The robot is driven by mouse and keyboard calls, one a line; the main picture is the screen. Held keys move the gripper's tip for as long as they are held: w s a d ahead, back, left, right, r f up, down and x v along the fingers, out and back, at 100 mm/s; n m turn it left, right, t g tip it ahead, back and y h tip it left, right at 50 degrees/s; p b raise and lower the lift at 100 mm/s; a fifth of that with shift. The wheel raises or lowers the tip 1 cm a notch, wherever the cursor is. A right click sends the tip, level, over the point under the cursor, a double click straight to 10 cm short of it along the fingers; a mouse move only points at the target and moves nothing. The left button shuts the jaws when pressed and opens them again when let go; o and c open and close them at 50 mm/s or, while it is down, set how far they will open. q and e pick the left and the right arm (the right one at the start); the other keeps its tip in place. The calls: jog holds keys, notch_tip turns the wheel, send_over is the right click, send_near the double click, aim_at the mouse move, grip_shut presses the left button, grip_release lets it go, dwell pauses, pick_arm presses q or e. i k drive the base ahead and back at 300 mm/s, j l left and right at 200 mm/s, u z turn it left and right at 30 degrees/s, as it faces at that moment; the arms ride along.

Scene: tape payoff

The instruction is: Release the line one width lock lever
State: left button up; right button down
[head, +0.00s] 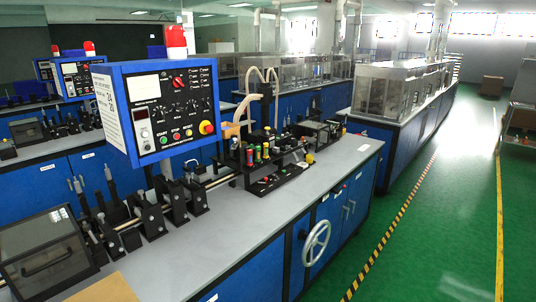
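A long blue bench with a grey top (265,215) crosses the view from lower left to centre right. On it stands a rail mechanism with black blocks (150,212) and a cluster of black fixtures with coloured knobs (265,152). Thin upright levers with pale ends (76,186) stand at the left, near the black blocks. No lever is clearly marked as the width lock lever, and I cannot tell which one it is or how it is set. Neither of my grippers is in view.
A blue control box (165,108) with a red beacon (176,42) stands over the bench. A dark lidded box (45,250) sits at lower left. A handwheel (316,243) sticks out from the bench front. The green floor (440,225) at right is clear.

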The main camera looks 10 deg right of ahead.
aim_at(341, 189)
jog(key=i+l, duration=0.25)
jog(key=l, duration=0.2)
jog(key=i+l, duration=0.25)
jog(key=l, duration=0.2)
jog(key=i+l, duration=0.3)
jog(key=l, duration=0.15)
jog(key=i+l+z, duration=0.1)
jog(key=i+l, duration=0.15)
jog(key=l, duration=0.2)
jog(key=i+l, duration=0.25)
jog(key=l, duration=0.2)
jog(key=i+l, duration=0.3)
jog(key=l, duration=0.15)
jog(key=i+l+z, duration=0.15)
jog(key=i+l, duration=1)
